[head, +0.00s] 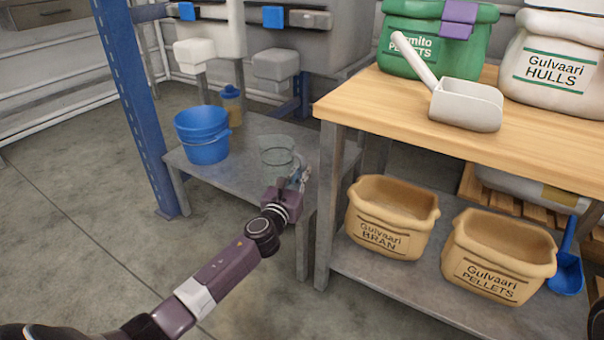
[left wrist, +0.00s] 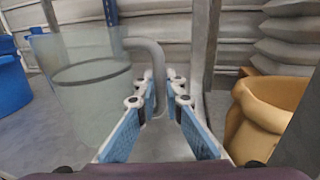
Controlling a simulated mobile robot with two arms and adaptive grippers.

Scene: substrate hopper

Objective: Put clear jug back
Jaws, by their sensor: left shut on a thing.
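The clear jug (head: 276,151) is at the right part of the low metal table (head: 240,178), upright. I cannot tell whether its base touches the table. My left gripper (head: 298,176) is at the jug's near right side, shut on its handle. In the left wrist view the jug (left wrist: 88,92) is on the left, and its curved handle (left wrist: 150,52) comes down between the fingers of the left gripper (left wrist: 160,90).
Blue buckets (head: 203,135) and a yellowish bottle with a blue cap (head: 231,104) stand left of the jug. A wooden bench (head: 350,105) with a scoop (head: 466,104) and sacks rises to the right. Bran (head: 392,215) and pellet (head: 499,254) bags sit below it.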

